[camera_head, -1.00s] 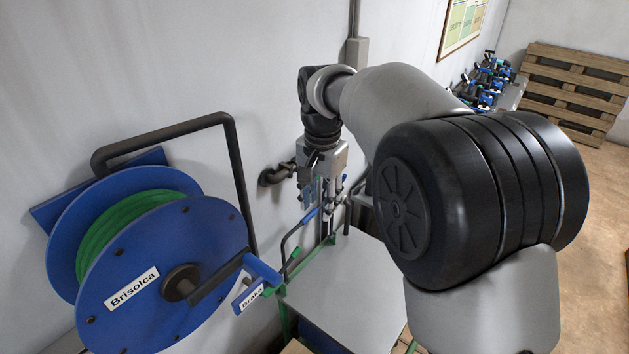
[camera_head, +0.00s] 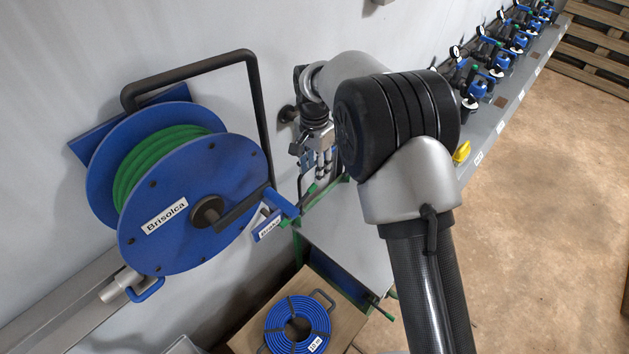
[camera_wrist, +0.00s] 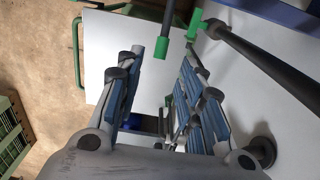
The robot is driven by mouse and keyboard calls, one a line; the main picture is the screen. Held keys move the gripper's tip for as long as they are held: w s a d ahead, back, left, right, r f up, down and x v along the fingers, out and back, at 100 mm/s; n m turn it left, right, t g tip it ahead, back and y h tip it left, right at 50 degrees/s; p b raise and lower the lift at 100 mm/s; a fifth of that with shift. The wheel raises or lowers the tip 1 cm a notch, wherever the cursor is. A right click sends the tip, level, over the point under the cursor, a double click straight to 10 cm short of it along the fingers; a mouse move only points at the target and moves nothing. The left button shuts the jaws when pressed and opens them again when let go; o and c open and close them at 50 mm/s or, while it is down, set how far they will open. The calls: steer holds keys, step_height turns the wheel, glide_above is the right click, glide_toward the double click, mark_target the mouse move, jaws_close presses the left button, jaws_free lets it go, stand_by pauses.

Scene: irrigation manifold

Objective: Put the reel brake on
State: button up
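The blue hose reel (camera_head: 185,220) with green hose is on the wall at the left, with a black frame and crank. The crank's blue grip (camera_head: 283,203) is at its right side. A small plate reading "Brake" (camera_head: 268,228) is just below that grip. My gripper (camera_head: 322,172) is right of the reel near the wall, pointing down. In the wrist view my gripper (camera_wrist: 163,100) has its blue-padded fingers apart. A dark rod with a green end (camera_wrist: 162,47) shows near the gap between them, and a black bar with a green end (camera_wrist: 200,27) lies to the right. I cannot tell which part is the brake lever.
A grey tabletop (camera_head: 350,235) is below my gripper. A coiled blue hose (camera_head: 297,325) lies on a wooden box (camera_head: 255,320) at the front. A long shelf (camera_head: 520,90) with several blue valves runs along the wall at the right. The floor at the right is open.

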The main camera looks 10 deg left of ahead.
mark_target(314, 184)
step_height(314, 184, down, 6)
steer(key=shift+f, duration=0.1)
stand_by(0.4)
jaws_close()
stand_by(0.6)
